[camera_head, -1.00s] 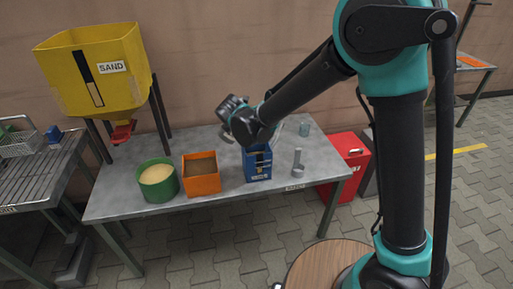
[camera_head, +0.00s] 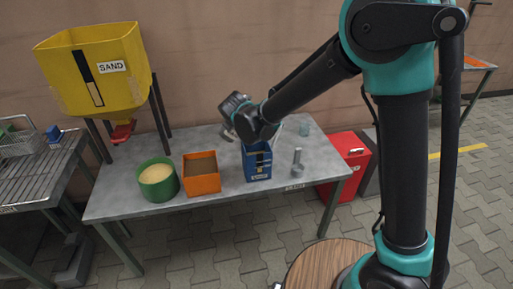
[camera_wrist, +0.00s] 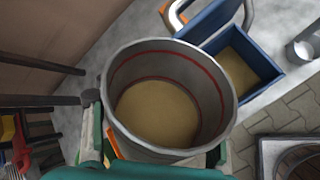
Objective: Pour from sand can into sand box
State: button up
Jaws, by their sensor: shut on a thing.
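In the wrist view, my gripper (camera_wrist: 156,126) is shut on a grey open can (camera_wrist: 203,78) with a red line round its inside wall. Pale sand (camera_wrist: 157,113) covers the can's bottom. An open blue box (camera_wrist: 276,70) with sand in it lies just beyond the can's rim. In the head view, the blue box (camera_head: 257,174) stands on the table with a dark gauge strip and label on its front. The end of my arm is above and behind the blue box there. My forearm and wrist largely hide the can and gripper in that view.
The grey table (camera_head: 228,205) also carries a green tub of sand (camera_head: 158,191), an orange box (camera_head: 202,187) and a small metal piece (camera_head: 297,168). A yellow sand hopper (camera_head: 130,83) stands at the left. A red bin (camera_head: 351,180) is right of the table.

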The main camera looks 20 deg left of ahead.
jog(key=shift+s+a+r+m+g+y+p, duration=0.15)
jog(key=shift+r+m+g+y+p, duration=0.3)
jog(key=shift+y, duration=0.25)
dwell(2.0)
jog(key=shift+s+a+f+m+g+y+p, duration=0.1)
jog(key=shift+f+m+g+y+p, duration=0.15)
jog(key=shift+f+g+y+p, duration=0.25)
dwell(2.0)
jog(key=shift+r+m+g+y, duration=0.4)
jog(key=shift+r+g+y, duration=0.05)
jog(key=shift+r+y, duration=0.15)
dwell(2.2)
